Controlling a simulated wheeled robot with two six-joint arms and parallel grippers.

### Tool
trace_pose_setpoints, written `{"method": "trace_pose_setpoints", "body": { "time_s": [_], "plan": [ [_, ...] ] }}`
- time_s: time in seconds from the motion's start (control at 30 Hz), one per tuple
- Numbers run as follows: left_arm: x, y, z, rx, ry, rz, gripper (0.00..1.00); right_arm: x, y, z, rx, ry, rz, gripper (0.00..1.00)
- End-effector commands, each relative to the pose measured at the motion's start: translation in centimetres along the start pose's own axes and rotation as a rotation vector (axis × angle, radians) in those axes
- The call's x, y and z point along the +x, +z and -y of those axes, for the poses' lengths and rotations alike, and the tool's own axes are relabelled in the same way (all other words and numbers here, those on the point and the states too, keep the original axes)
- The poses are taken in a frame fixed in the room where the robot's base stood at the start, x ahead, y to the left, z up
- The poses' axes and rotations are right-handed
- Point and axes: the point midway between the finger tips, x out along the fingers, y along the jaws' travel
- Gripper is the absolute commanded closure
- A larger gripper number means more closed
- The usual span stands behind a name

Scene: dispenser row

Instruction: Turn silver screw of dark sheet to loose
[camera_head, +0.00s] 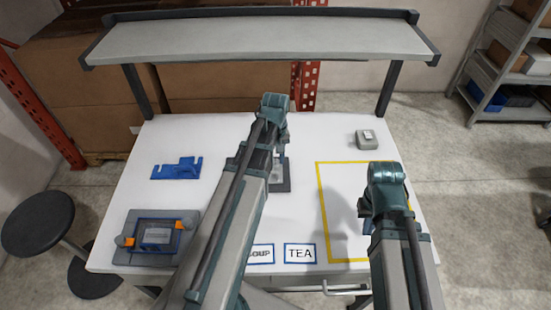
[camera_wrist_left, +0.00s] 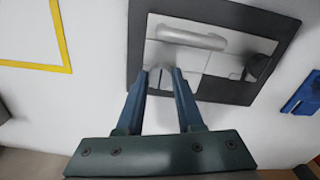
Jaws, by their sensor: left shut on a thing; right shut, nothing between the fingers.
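A dark-edged sheet (camera_head: 282,184) lies on the white table, partly hidden behind my left arm. In the left wrist view the dark sheet (camera_wrist_left: 240,98) frames a bright silver panel with a pale rounded bar (camera_wrist_left: 188,36) and a black knob (camera_wrist_left: 258,67).
A blue bracket (camera_head: 176,169) lies at the left. A grey unit with orange clips (camera_head: 157,233) stands at the front left. A small grey box (camera_head: 366,139) is at the back right. TEA label (camera_head: 300,253) is at the front. A shelf (camera_head: 260,40) spans overhead.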

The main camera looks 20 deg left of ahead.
Motion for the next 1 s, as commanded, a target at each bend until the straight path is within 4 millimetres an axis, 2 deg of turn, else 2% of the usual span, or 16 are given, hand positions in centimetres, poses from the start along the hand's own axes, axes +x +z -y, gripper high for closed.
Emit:
{"method": "trace_pose_setpoints", "body": {
  "time_s": [0.17,0.2,0.33,0.37,0.77,1.0],
  "plan": [
    [0.1,0.1,0.0,0.0,-0.001,0.003,1.0,0.1,0.0,0.0,0.0,0.0,0.0,1.0],
    [0.1,0.1,0.0,0.001,-0.001,0.003,0.59,0.1,0.0,0.0,0.0,0.0,0.0,1.0],
    [0.1,0.1,0.0,0.001,-0.001,0.002,0.35,0.1,0.0,0.0,0.0,0.0,0.0,1.0],
    [0.1,0.1,0.0,0.001,-0.001,0.002,0.33,0.1,0.0,0.0,0.0,0.0,0.0,1.0],
    [-0.3,0.0,0.0,0.001,0.0,0.001,0.33,-0.3,0.0,0.0,0.0,0.0,0.0,1.0],
    [-2.2,0.0,0.0,0.001,0.0,0.001,0.33,-2.2,0.1,-0.2,0.0,0.0,0.0,1.0]
  ]
}}
